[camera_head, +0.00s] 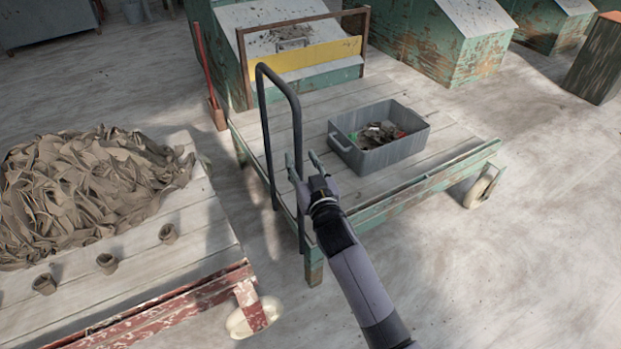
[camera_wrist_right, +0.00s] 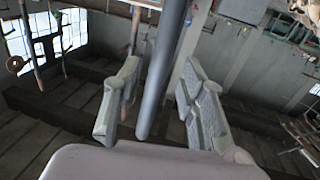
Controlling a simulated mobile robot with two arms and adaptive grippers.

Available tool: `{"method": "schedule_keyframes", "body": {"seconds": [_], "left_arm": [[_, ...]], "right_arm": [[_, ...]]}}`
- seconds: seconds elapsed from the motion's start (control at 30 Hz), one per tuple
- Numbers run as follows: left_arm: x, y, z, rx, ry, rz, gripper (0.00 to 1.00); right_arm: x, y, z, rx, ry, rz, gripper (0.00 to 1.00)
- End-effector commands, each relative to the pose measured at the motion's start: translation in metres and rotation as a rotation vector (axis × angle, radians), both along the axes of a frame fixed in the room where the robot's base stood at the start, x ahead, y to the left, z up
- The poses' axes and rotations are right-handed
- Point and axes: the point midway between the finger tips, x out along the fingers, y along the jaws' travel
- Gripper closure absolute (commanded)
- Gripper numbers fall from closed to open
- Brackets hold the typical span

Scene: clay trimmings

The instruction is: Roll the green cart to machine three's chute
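The green cart (camera_head: 402,205) stands in the middle of the head view, with a plank deck, worn green edges and pale wheels. Its dark tubular push handle (camera_head: 272,140) rises at its left end. My right gripper (camera_head: 303,162) is at the handle's near post. In the right wrist view, the dark bar (camera_wrist_right: 163,75) runs between the two fingers (camera_wrist_right: 155,105), with gaps on both sides, so the gripper is open around it. Green machines with sloping tops line the back; one (camera_head: 290,40) with a yellow panel is right behind the cart. I see no number marking machine three. My left gripper is out of view.
A grey bin (camera_head: 385,152) with scraps sits on the cart's deck. A red-edged cart (camera_head: 165,318) with heaped clay trimmings (camera_head: 85,190) and small pots stands close on the left. A red-handled tool (camera_head: 207,75) stands by the far left corner. Floor at right (camera_head: 550,220) is clear.

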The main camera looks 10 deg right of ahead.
Motion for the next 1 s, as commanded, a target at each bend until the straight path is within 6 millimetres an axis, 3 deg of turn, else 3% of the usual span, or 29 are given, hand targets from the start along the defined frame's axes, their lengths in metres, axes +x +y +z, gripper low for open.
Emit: {"method": "schedule_keyframes", "body": {"seconds": [0.2, 0.4, 1.0], "left_arm": [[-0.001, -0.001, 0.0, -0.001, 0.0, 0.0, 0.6], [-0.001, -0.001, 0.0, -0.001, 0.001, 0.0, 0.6], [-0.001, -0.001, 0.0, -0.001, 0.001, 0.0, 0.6]], "right_arm": [[-0.049, -0.006, -0.001, 0.002, 0.003, 0.0, 0.62], [-0.076, -0.009, -0.001, 0.001, 0.001, 0.001, 0.62], [-0.083, -0.01, 0.0, 0.001, 0.001, 0.0, 0.62]]}}
